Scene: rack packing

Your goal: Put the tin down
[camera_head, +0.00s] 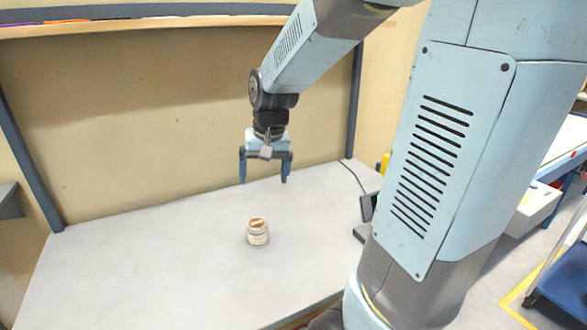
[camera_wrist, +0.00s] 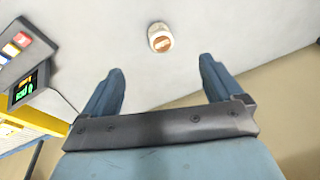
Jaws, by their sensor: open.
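The tin (camera_head: 258,232) is a small white jar-like container with an orange-brown top and a label. It stands upright on the grey table (camera_head: 150,265). It also shows in the wrist view (camera_wrist: 160,37), seen from above, beyond the fingertips and between their lines. My gripper (camera_head: 264,180) is open and empty, above the table and behind the tin in the head view. In the wrist view its two blue fingers (camera_wrist: 160,68) are spread apart, with nothing between them. The gripper and tin are apart.
A dark device (camera_head: 367,207) with a cable stands at the table's right edge; the wrist view shows a device with a lit green screen (camera_wrist: 23,92) and coloured keys. A tan back panel (camera_head: 170,120) rises behind the table. The table around the tin is clear.

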